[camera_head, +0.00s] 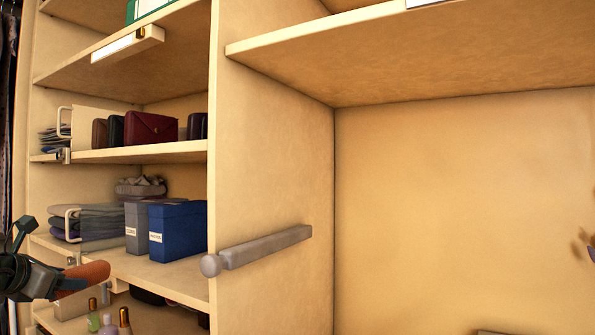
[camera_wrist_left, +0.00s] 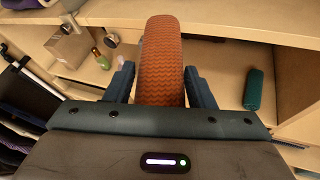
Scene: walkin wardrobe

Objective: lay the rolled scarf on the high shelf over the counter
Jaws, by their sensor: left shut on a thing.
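The rolled scarf (camera_head: 84,278) is an orange, ribbed roll at the lower left of the head view. It also stands out between the fingers in the left wrist view (camera_wrist_left: 161,55). My left gripper (camera_head: 55,284) is shut on it; the fingers sit on both sides of the roll in the wrist view (camera_wrist_left: 161,88). A high shelf (camera_head: 430,62) spans the upper right of the head view, well above and to the right of the scarf. Its underside shows; its top is mostly hidden. The counter is not clearly seen. My right gripper is not in view.
An upright panel (camera_head: 275,170) with a grey bar (camera_head: 265,247) on it parts the left shelves from the open bay. Blue box (camera_head: 178,230), grey box (camera_head: 137,228) and purses (camera_head: 151,127) fill the left shelves. A teal roll (camera_wrist_left: 254,88) lies right in the wrist view.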

